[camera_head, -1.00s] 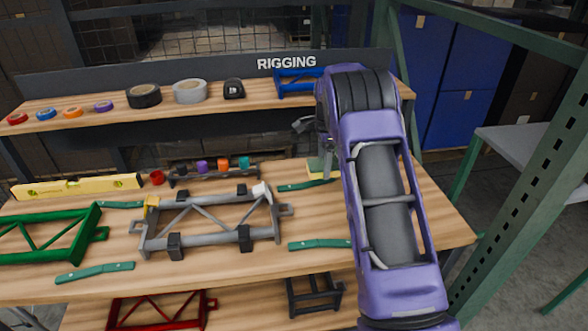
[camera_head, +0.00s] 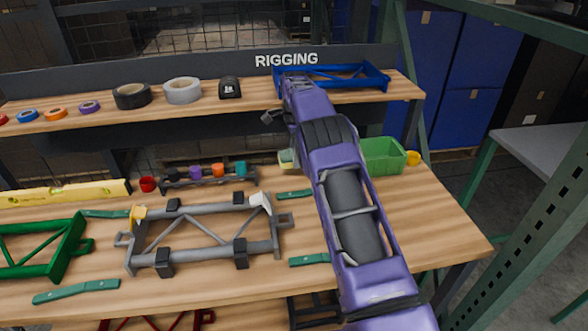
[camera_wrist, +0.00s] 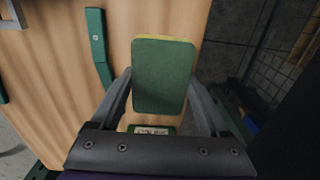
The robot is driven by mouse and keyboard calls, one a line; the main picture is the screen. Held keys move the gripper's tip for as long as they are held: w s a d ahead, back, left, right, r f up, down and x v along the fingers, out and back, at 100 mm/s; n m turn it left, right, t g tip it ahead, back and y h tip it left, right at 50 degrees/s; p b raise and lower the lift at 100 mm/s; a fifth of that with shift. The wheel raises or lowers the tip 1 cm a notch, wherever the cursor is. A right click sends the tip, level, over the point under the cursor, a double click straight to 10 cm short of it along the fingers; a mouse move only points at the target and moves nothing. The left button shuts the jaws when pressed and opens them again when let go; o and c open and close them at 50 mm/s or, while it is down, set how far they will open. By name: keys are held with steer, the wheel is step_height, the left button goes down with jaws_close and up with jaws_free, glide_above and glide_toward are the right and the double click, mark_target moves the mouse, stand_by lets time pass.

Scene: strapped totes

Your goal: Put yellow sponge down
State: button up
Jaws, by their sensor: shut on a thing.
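The yellow sponge (camera_wrist: 164,76) is between the fingers of my gripper (camera_wrist: 160,85) in the wrist view. Its green face is toward the camera, and a thin yellow edge shows along the top. My gripper is shut on it, one finger on each side. Wooden board lies behind the sponge in that view; I cannot tell the gap between them. In the head view my purple arm hides most of the gripper. A small pale yellow-green patch shows left of the arm, perhaps part of the sponge.
A grey frame (camera_head: 205,238), green strips (camera_head: 76,291) and a yellow level (camera_head: 65,191) lie left. Bare wood is right of my arm.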

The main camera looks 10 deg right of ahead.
mark_target(294, 175)
steer(key=shift+f, duration=2.55)
steer(key=shift+f+b, duration=0.2)
steer(key=shift+b, duration=0.1)
steer(key=o, duration=1.2)
steer(key=shift+c, duration=0.2)
step_height(294, 175, up, 12)
steer(key=shift+r+p, duration=0.25)
steer(key=shift+p, duration=0.8)
